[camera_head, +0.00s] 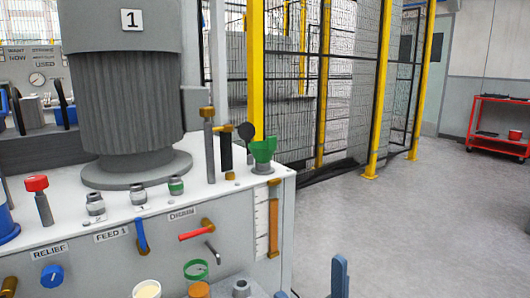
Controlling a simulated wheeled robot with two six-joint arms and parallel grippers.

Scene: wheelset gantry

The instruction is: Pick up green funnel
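The green funnel (263,149) sits upright at the right end of the white cabinet top, wide mouth up, on a grey fitting (263,168). Two blue upright pieces at the bottom edge, right of centre, look like the fingertips of my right gripper (311,288). They stand apart, with nothing seen held between them. They are low and in front of the cabinet, well below the funnel and apart from it. The rest of this gripper is cut off by the frame. My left gripper does not show.
A black-knobbed fitting (245,131) and a brass-topped post (209,140) stand just left of the funnel. A big grey motor (127,90) fills the left. A red-handled valve (196,234) is on the cabinet front. Open floor (420,210) lies to the right.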

